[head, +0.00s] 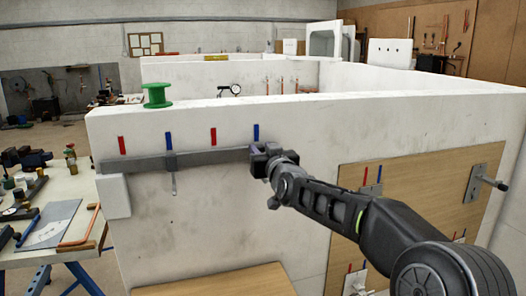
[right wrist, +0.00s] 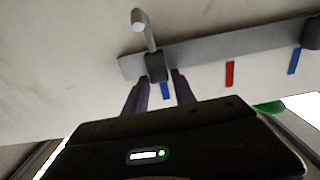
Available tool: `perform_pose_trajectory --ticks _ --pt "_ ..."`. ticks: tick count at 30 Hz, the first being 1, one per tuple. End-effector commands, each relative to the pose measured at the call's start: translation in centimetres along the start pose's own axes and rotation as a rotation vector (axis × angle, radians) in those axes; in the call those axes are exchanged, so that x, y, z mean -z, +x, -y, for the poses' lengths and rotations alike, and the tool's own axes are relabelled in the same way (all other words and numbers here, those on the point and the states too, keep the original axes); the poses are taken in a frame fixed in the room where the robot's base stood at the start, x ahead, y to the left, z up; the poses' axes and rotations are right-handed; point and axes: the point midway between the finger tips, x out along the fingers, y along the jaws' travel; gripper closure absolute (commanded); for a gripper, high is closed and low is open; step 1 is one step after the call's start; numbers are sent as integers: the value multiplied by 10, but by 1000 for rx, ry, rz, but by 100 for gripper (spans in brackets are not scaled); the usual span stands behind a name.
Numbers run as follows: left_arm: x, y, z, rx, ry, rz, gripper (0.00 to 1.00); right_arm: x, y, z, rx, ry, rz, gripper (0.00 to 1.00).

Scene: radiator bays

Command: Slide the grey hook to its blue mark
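A grey rail (head: 215,157) with red and blue marks above it runs along the white wall. My right gripper (head: 258,158) is at the rail's right end, below the right blue mark (head: 256,132). In the right wrist view, a grey hook (right wrist: 140,22) with a dark slider block (right wrist: 156,66) sits between the fingers of the right gripper (right wrist: 160,76). A narrow gap shows beside the block, so the gripper looks open around it. The blue mark (right wrist: 166,91) is almost in line with the block. My left gripper is out of view.
A second hook (head: 173,178) hangs on the rail below the left blue mark (head: 168,140). A green spool (head: 157,96) stands on the wall top. A wooden panel (head: 400,185) with fittings is at the right. A cluttered bench (head: 75,190) stands at the left.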

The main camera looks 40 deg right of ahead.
Motion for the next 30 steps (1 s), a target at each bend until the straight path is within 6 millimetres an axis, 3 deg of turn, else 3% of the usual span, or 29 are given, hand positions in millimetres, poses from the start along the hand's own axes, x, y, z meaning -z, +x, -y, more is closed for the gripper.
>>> perform_pose_trajectory --ticks 5,17,30 --pt "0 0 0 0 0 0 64 0 0 0 0 0 0 53" --pt "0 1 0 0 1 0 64 0 -8 0 0 2 -1 53" --pt "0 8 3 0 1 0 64 0 -72 -1 -1 1 -1 53"
